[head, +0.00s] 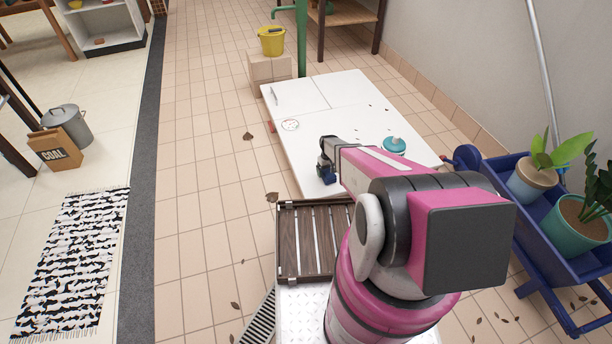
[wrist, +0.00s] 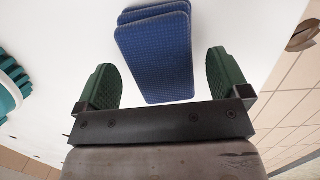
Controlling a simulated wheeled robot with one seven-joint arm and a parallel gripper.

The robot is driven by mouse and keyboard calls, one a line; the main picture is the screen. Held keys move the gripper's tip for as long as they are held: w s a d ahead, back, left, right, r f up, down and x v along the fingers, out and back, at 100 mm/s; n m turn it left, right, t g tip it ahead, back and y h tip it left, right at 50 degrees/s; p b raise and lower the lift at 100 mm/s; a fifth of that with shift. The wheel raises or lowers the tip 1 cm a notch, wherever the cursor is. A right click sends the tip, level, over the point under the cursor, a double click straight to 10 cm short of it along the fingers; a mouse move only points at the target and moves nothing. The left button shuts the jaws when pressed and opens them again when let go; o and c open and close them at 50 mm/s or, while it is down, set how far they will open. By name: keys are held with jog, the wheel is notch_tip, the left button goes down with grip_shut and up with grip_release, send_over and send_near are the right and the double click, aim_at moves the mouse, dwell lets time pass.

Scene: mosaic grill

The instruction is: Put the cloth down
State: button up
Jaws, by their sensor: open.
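The cloth (wrist: 155,55) is blue, textured and folded, and in the wrist view it lies between my green finger pads with a gap on each side. It appears to rest on the white table top (head: 345,108); any small gap beneath it cannot be told. My gripper (wrist: 160,85) is open around the cloth, apart from it on both sides. In the head view my gripper (head: 326,172) is low over the near left part of the table, and the cloth is mostly hidden there.
A teal round object (head: 395,145) sits on the table, right of my gripper. A blue cart (head: 540,205) with potted plants stands at right. A yellow bucket (head: 271,40) is behind. Tiled floor at left is mostly clear.

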notch_tip(320, 180, up, 10)
jog(key=w, duration=0.1)
jog(key=s+r+m+t, duration=0.1)
jog(key=s+r, duration=1)
jog(key=r, duration=0.3)
jog(key=s+r+m, duration=0.2)
jog(key=s+r, duration=0.9)
jog(key=r, duration=0.4)
jog(key=shift+s+t+y, duration=0.15)
jog(key=shift+t+y, duration=0.15)
jog(key=shift+t, duration=0.1)
jog(key=shift+o, duration=0.5)
jog(key=shift+s+r+m, duration=0.1)
jog(key=shift+r+m, duration=0.1)
jog(key=shift+m, duration=0.1)
jog(key=n, duration=0.4)
send_over(305, 178)
notch_tip(305, 178, down, 31)
jog(key=f, duration=0.5)
jog(key=shift+w+a, duration=0.15)
jog(key=shift+w, duration=0.05)
jog(key=shift+s+f, duration=0.2)
jog(key=shift+f, duration=2.6)
grip_shut()
grip_release()
jog(key=shift+r, duration=0.2)
